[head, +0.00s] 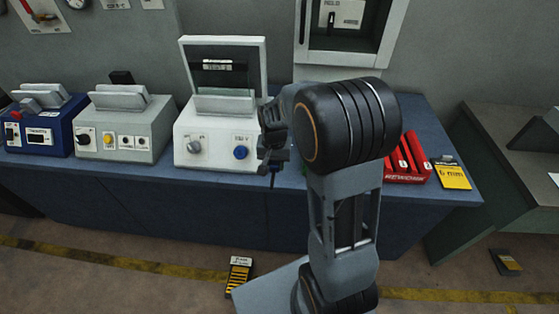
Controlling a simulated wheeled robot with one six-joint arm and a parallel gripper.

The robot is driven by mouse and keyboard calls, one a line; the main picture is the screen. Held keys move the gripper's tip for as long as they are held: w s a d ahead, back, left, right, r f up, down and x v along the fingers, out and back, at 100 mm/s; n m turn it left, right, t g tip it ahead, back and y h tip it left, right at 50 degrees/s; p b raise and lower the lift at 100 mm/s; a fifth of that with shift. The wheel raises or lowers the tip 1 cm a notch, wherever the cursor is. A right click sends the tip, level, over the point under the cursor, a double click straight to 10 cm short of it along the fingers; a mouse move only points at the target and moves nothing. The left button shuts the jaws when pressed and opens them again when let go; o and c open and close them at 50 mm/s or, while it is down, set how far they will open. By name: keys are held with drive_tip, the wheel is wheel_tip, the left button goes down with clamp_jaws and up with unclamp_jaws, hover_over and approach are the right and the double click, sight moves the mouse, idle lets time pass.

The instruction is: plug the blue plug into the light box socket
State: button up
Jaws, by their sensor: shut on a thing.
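A white box (215,126) with a raised framed panel stands on the blue bench, left of my arm. Its front has a grey knob (194,146) on the left and a round blue fitting (240,152) on the right. I cannot tell whether this blue fitting is a socket or a plug. My dark gripper (268,142) is just right of the blue fitting, near the box's right front edge. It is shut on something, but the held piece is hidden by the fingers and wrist. No separate blue plug is clearly visible.
A grey box (126,140) and a blue box (46,139) stand to the left on the bench (130,190). Red holders (408,178) and a yellow card (453,177) lie right of my arm. An open wall cabinet (342,62) is behind.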

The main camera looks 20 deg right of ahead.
sight(271, 169)
drive_tip(key=shift+s+a+r, duration=0.45)
drive_tip(key=shift+s+a, duration=0.15)
drive_tip(key=shift+s, duration=0.15)
drive_tip(key=shift+s+a+r, duration=0.4)
drive_tip(key=shift+s+a, duration=0.15)
drive_tip(key=shift+s, duration=0.15)
drive_tip(key=shift+b, duration=0.3)
